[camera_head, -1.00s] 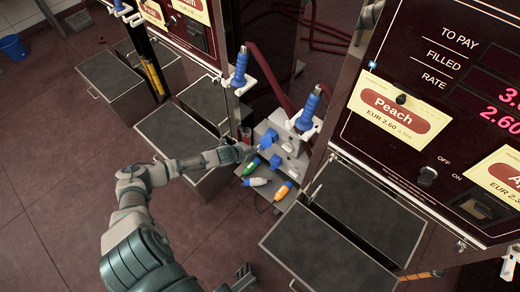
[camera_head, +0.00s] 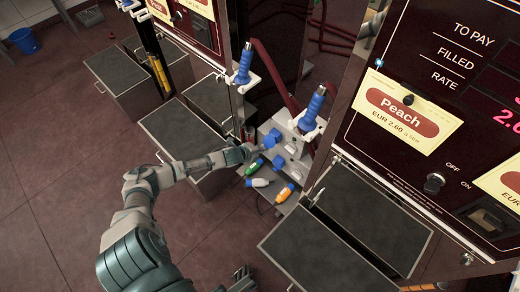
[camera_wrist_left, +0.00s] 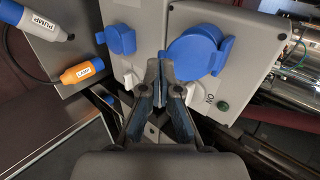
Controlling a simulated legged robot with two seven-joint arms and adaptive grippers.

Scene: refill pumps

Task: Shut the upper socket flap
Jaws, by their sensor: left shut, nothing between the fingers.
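The upper socket flap (camera_head: 272,138) is blue and round, on the grey socket box; it stands out at an angle from the box. In the left wrist view it is the larger blue disc (camera_wrist_left: 199,50). The lower blue flap (camera_head: 278,162) also shows in the wrist view (camera_wrist_left: 121,39). My left gripper (camera_head: 253,151) is at the left side of the box; its fingertips (camera_wrist_left: 160,70) are together and empty, between the two flaps and nearer the upper one. I cannot tell whether they touch it. A dark hand, seemingly my right gripper (camera_head: 243,276), shows partly at the bottom edge.
Green (camera_head: 254,167), white (camera_head: 260,183) and orange (camera_head: 285,194) plugs sit below the sockets. A white switch and green button (camera_wrist_left: 222,107) are by the upper socket. Blue-handled nozzles (camera_head: 312,109) hang close to the box. Pump cabinets stand on both sides.

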